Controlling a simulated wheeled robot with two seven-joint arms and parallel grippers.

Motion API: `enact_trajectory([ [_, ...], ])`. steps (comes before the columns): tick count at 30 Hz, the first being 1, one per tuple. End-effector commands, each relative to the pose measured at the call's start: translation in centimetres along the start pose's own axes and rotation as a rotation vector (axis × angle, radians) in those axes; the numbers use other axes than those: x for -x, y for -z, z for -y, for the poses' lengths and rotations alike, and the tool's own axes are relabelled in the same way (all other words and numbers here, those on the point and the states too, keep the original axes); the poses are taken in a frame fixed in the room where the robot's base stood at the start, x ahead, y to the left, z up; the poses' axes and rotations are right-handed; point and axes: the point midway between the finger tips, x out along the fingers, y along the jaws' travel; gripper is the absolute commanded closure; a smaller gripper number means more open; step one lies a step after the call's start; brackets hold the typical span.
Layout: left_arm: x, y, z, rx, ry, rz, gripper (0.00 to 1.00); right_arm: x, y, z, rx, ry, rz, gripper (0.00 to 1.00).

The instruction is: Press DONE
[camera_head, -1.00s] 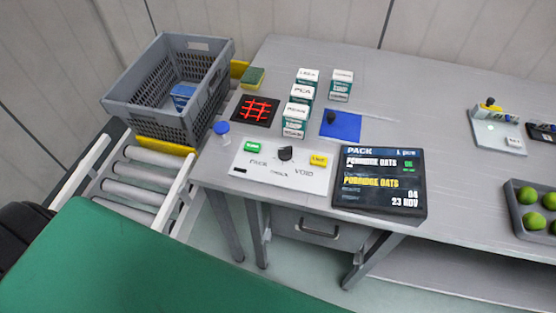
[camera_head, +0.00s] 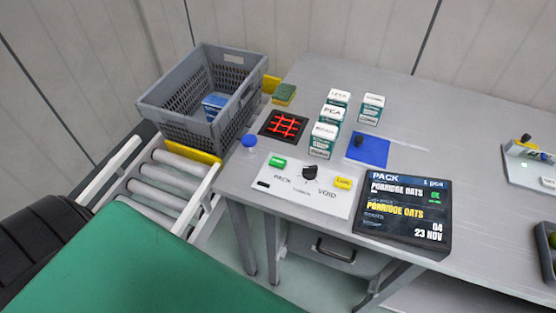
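A white control panel (camera_head: 300,190) lies on the table near its front edge. It has a green button (camera_head: 277,162) at its upper left, a black knob (camera_head: 310,172) in the middle and a yellow button (camera_head: 343,183) at the right. The words PACK and VOID show on the panel; the small labels on the buttons are too blurred to read. A dark display (camera_head: 404,212) to the right reads PACK and PORRIDGE OATS. Neither of my grippers is in view.
A grey crate (camera_head: 171,113) with a blue box (camera_head: 214,103) inside stands on the roller conveyor (camera_head: 160,189) at left. White-and-green boxes (camera_head: 322,141), a red-grid scanner (camera_head: 283,125), a blue mat (camera_head: 370,150) and a blue-topped item (camera_head: 249,141) surround the panel. A green surface fills the lower left.

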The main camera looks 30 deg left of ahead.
Motion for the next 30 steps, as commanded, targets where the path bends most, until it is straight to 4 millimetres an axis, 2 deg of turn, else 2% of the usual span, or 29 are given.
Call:
enact_trajectory([
  [1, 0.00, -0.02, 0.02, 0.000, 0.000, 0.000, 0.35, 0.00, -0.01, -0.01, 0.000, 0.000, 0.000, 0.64],
  [11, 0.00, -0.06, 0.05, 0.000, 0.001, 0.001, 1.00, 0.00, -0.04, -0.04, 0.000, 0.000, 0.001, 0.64],
  [30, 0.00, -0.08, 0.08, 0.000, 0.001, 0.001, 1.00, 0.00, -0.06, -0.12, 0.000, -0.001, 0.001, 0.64],
])
